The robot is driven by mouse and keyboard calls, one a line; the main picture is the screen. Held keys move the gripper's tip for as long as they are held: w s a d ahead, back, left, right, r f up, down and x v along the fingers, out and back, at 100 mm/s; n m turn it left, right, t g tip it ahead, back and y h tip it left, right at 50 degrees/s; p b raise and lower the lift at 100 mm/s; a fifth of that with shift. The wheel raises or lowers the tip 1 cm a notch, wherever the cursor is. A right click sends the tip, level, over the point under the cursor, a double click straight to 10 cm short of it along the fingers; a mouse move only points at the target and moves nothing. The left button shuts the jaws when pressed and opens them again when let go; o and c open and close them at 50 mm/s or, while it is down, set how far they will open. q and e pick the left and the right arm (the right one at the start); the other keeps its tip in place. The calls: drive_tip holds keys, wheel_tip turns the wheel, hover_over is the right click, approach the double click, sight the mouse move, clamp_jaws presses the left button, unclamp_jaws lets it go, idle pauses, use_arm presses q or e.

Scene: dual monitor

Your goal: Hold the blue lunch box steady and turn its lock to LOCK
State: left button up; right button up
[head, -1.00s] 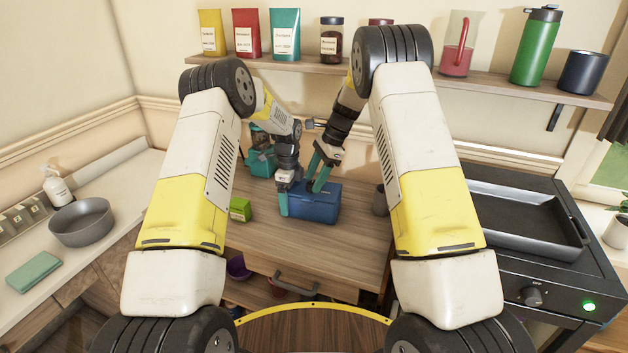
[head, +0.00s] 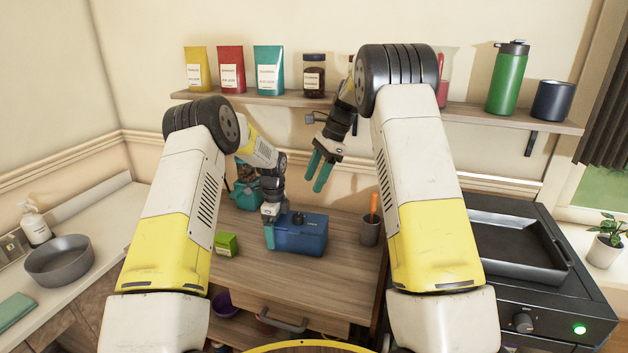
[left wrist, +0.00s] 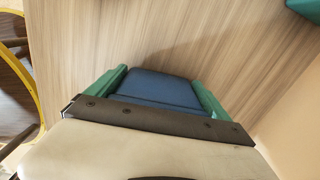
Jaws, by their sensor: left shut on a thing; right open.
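The blue lunch box (head: 302,240) stands on the wooden counter, with a dark round knob (head: 298,218) on its lid, too small here for its setting to be read. My left gripper (head: 270,233) is shut on the left end of the box. In the left wrist view the blue box (left wrist: 160,88) lies between its two teal fingers. My right gripper (head: 320,175) is open and empty, in the air above and a little right of the box, apart from it.
A green box (head: 226,244) stands left of the lunch box, and a teal container (head: 246,190) stands behind my left gripper. A grey cup (head: 369,232) with an orange-handled tool is to the right. The counter (head: 345,265) is clear in front. A shelf (head: 270,98) with pouches and jars hangs above.

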use_arm(q)
drive_tip(key=o, duration=1.6)
drive_tip(key=shift+o, duration=0.2)
drive_tip(key=shift+r, duration=0.15)
